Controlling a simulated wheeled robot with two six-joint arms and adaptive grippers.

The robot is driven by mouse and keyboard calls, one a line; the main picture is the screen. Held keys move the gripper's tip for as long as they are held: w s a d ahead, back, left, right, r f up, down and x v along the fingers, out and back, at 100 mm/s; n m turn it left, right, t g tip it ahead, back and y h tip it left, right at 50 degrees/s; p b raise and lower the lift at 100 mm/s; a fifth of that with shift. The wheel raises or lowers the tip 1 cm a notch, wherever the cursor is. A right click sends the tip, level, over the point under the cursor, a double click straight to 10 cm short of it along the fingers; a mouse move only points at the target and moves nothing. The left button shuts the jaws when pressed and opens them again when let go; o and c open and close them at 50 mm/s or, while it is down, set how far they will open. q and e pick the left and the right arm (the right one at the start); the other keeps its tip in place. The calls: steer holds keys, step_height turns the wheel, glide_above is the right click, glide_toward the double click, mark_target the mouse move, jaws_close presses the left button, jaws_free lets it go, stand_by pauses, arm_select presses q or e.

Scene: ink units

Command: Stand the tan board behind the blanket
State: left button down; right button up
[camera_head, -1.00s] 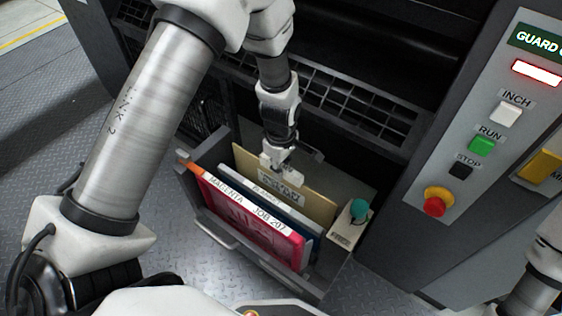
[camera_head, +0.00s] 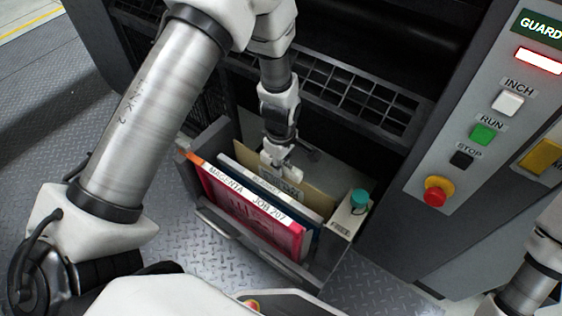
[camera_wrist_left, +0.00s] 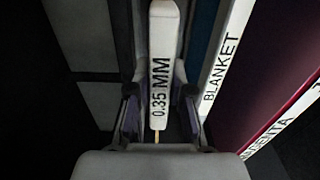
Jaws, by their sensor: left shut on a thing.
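The tan board (camera_head: 240,154) stands upright in the dark open bin, behind the blanket (camera_head: 262,182), a blue sleeve with a white labelled top edge. The board's lower part is hidden behind it. My left gripper (camera_head: 282,171) reaches down from above and is shut on the board's top edge. In the left wrist view the board's white "0.35 MM" label (camera_wrist_left: 161,65) lies between the fingers (camera_wrist_left: 159,115), with the blanket's lettered edge (camera_wrist_left: 221,75) apart to the right. My right gripper is out of view.
A magenta packet (camera_head: 250,212) stands in front of the blanket in the bin (camera_head: 204,195). A white box with a teal cap (camera_head: 347,222) is at the bin's right end. The machine's grille (camera_head: 345,103) is behind; a button panel (camera_head: 480,110) stands to the right.

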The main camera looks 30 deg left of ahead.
arm_select(q)
steer(key=c, duration=1)
jaws_free()
steer(key=shift+f, duration=0.1)
step_height(320, 180, up, 12)
steer(key=shift+r, duration=0.1)
step_height(320, 180, up, 5)
steer(key=p, duration=0.6)
